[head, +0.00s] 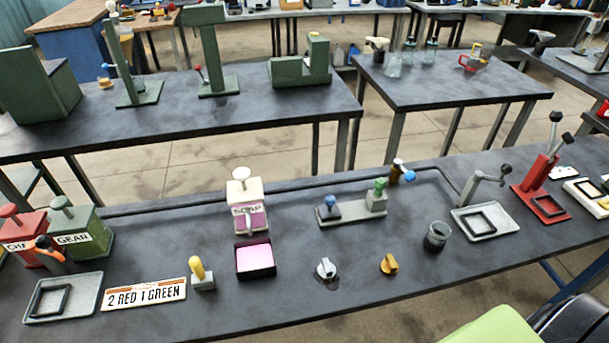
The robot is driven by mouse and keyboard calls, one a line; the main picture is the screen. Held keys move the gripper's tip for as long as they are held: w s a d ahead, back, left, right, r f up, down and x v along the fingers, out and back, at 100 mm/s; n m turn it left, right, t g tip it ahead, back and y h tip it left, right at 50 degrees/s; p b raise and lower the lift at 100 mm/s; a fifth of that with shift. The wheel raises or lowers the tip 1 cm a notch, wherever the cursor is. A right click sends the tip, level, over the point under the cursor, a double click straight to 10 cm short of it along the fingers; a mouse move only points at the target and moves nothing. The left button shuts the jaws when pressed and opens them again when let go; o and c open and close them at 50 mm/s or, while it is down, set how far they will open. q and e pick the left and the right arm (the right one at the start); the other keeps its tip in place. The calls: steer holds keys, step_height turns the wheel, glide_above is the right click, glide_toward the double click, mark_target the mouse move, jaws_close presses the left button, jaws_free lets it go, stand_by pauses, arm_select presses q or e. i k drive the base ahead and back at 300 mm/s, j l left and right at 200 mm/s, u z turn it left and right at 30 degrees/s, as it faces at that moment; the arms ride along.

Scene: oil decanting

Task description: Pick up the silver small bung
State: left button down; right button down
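A small silver piece with a raised grip (326,268), which looks like the silver small bung, sits on the dark front bench (340,300) near its middle. A similar gold piece (389,264) sits to its right, apart from it. Neither of my grippers shows in the head view, so I cannot see how they stand relative to the silver piece. Nothing covers the silver piece from this side.
A black tray with pink liquid (256,273) and a SOAP dispenser (246,203) stand to the left. A dark cup (437,236) is to the right. A two-post stand (352,209) is behind. A green object (492,326) fills the bottom right.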

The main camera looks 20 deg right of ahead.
mark_target(326, 270)
steer(key=l+z, duration=0.15)
steer(key=z, duration=0.7)
